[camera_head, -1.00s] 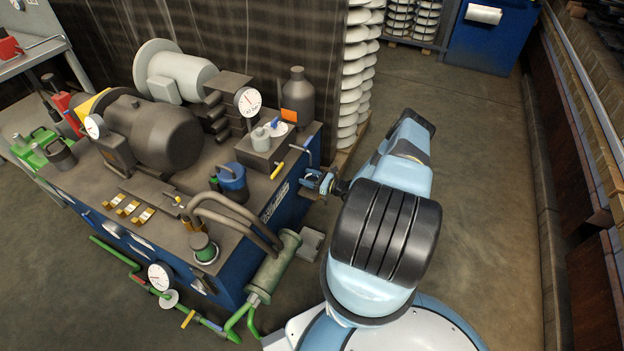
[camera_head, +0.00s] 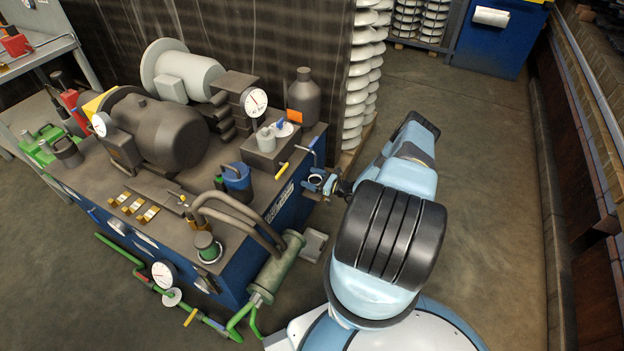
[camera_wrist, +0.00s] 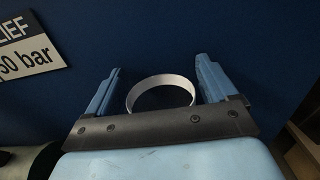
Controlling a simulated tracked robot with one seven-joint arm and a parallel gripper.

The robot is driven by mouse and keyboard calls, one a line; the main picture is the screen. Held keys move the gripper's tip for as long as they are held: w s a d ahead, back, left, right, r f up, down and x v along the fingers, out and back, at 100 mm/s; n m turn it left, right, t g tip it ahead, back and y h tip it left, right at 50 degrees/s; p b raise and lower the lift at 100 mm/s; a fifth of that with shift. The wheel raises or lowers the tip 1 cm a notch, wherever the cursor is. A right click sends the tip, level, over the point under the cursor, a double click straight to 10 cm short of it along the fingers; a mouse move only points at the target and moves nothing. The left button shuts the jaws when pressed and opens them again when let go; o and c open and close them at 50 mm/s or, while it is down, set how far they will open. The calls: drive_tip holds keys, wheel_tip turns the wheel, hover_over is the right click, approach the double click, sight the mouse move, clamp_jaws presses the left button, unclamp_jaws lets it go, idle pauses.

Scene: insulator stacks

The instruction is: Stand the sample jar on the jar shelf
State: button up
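A pale, round open rim, which looks like the mouth of the sample jar (camera_wrist: 162,82), sits between the fingers of my gripper (camera_wrist: 160,82) in the wrist view. A narrow gap shows on each side of it, so the fingers look open around it. The jar's body is hidden by the gripper mount. In the head view my gripper (camera_head: 320,183) is small, beside the right end of the blue tank. A small dark ledge, possibly the jar shelf (camera_head: 308,197), shows just under it. I cannot tell whether the jar rests on it.
The hydraulic unit's blue tank (camera_head: 283,205) carries a motor (camera_head: 168,135), gauges and pipes. A grey-green cylinder (camera_head: 277,268) lies along its near corner. White insulator stacks (camera_head: 362,75) stand behind my gripper. The floor at the right is clear.

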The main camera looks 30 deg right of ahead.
drive_tip(key=v, duration=1.3)
drive_tip(key=shift+s+d+f, duration=0.1)
drive_tip(key=shift+s+d, duration=0.15)
